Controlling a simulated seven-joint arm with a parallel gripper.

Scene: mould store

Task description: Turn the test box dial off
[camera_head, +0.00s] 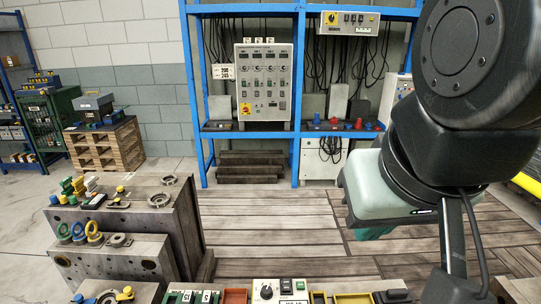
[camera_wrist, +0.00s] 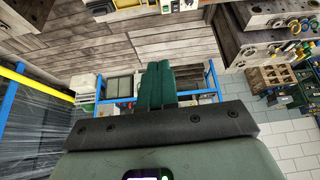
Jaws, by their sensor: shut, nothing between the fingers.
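A pale test box (camera_head: 280,291) with a round black dial (camera_head: 266,292) and a dark switch beside it sits at the bottom middle of the head view, cut by the frame edge. The dial's pointer setting is too small to read. My gripper (camera_head: 374,233) hangs to the right of and beyond the box, clear of it, with its green fingers partly hidden under the pale green hand. In the wrist view my gripper (camera_wrist: 157,72) shows its two green fingers together and empty. A pale box with dark parts (camera_wrist: 180,5) is cut off at that view's top edge.
Steel mould blocks (camera_head: 125,225) with rings and fittings stand at left. A blue rack (camera_head: 298,90) at the back holds a grey control panel (camera_head: 264,85) with knobs. The plank floor (camera_head: 270,225) between is clear.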

